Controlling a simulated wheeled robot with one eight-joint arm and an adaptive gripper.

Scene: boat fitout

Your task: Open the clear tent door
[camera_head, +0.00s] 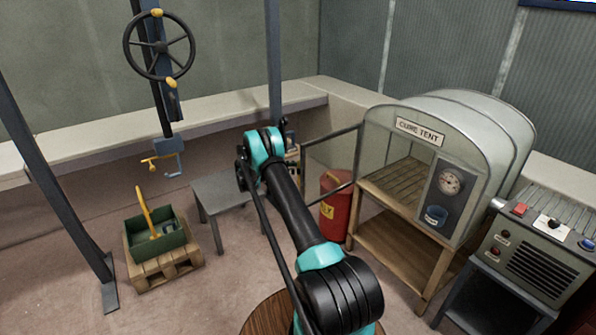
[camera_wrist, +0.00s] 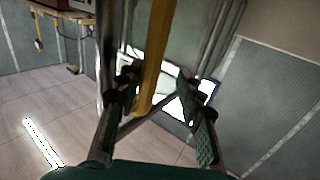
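The cure tent (camera_head: 480,130) is a pale rounded cabinet at the right of the head view, with a sign and a gauge panel on its front. A dark-framed clear panel (camera_head: 331,134), which looks like its door, stands swung out to the left from the tent's left front edge. The tent's front shows an opening with a slatted shelf (camera_head: 400,188) inside. In the wrist view a yellow bar (camera_wrist: 157,50), likely the door handle, lies between the fingers of my gripper (camera_wrist: 158,90). Gaps show beside the bar, and the fingers look open. My arm hides the gripper in the head view.
A red drum (camera_head: 336,212) stands below the panel. A grey table (camera_head: 222,190) and a green toolbox (camera_head: 157,236) on a pallet are to the left. A control unit (camera_head: 540,250) stands at the right. Floor is clear at lower left.

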